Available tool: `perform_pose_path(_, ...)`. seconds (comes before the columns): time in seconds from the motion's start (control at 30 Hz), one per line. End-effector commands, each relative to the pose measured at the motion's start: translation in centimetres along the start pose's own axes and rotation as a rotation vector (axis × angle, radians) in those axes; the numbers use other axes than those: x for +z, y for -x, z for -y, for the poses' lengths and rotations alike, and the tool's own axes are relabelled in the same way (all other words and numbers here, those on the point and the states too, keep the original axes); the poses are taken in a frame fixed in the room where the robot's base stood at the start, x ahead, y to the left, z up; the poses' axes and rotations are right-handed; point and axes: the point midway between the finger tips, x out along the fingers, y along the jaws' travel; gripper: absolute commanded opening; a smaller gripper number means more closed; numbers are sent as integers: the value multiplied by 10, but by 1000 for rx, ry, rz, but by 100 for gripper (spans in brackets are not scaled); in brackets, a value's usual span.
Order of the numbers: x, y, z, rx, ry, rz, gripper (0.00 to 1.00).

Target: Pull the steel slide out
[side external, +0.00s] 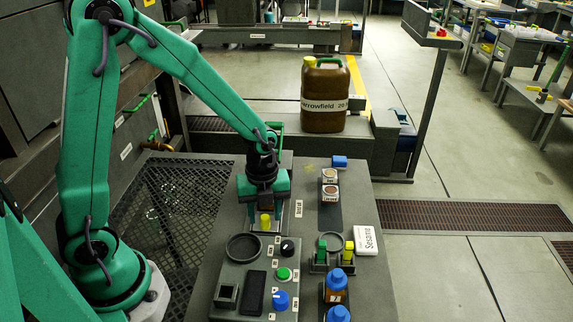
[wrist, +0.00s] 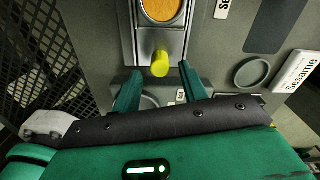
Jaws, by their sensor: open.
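The steel slide (wrist: 172,43) is a bright metal plate in a channel in the wrist view, with a round orange-filled opening above it. Its yellow knob (wrist: 160,65) stands at the near end, and the knob also shows in the side view (side external: 265,221). My gripper (wrist: 160,72) is open, one green finger on each side of the knob, with a gap on both sides. In the side view my gripper (side external: 264,200) hangs over the panel, just behind the knob, and hides most of the slide. I cannot tell the exact fingertip height.
A control box (side external: 235,278) with a green button and a blue knob stands in front. A mesh platform (side external: 170,205) lies left.

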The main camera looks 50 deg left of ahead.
Motion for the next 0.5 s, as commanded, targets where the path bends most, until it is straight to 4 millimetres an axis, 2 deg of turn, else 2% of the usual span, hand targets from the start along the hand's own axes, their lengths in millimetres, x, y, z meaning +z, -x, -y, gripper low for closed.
perform_pose_path(0.5,0,58,1,-3,-1,1,43)
